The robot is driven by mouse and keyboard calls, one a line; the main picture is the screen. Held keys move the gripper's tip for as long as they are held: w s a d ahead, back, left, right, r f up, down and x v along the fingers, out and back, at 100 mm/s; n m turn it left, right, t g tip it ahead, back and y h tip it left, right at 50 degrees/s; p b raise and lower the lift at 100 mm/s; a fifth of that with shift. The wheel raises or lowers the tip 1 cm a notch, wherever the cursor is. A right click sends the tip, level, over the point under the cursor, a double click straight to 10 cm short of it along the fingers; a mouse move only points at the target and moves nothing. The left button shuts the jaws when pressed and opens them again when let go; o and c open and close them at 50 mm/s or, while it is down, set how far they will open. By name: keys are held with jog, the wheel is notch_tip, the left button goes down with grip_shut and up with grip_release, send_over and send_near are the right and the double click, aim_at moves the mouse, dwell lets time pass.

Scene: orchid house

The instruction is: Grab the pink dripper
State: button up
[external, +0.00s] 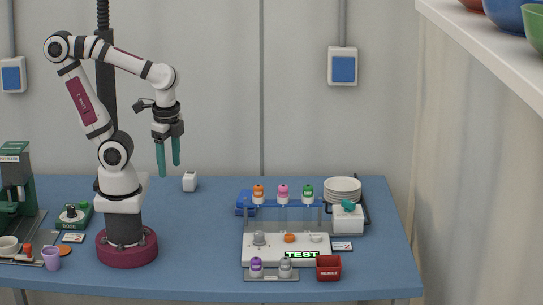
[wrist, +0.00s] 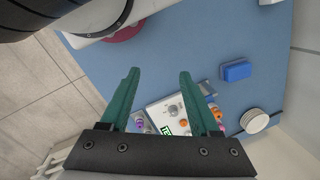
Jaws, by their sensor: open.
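The pink dripper (external: 283,191) stands upright in the middle of a raised rack (external: 308,215), between an orange dripper (external: 258,192) and a green dripper (external: 308,192). My gripper (external: 168,168) hangs in the air to the left of the rack, fingers pointing down, open and empty. In the wrist view my gripper (wrist: 159,74) shows its two green fingers spread apart, with nothing between them. The row of drippers there is small and partly hidden behind the right finger.
A white test station (external: 256,247) has purple (external: 256,266) and grey (external: 285,267) drippers before it. A red reject bin (external: 328,268), stacked plates (external: 343,186) and a blue block (external: 245,204) are nearby. The blue table between my base and the station is clear.

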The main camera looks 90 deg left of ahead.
jog(key=c, duration=0.3)
jog(key=shift+c, duration=0.2)
jog(key=n+t+h, duration=1)
jog(key=n+h, duration=0.1)
jog(key=n, duration=2.2)
send_over(283, 196)
jog(key=s+a, duration=1)
jog(key=a, duration=0.1)
notch_tip(283, 196, down, 6)
jog(key=shift+r, duration=0.1)
jog(key=x, duration=1.5)
jog(key=shift+d+f, duration=0.1)
jog(key=shift+f, duration=0.25)
jog(key=shift+c, duration=0.3)
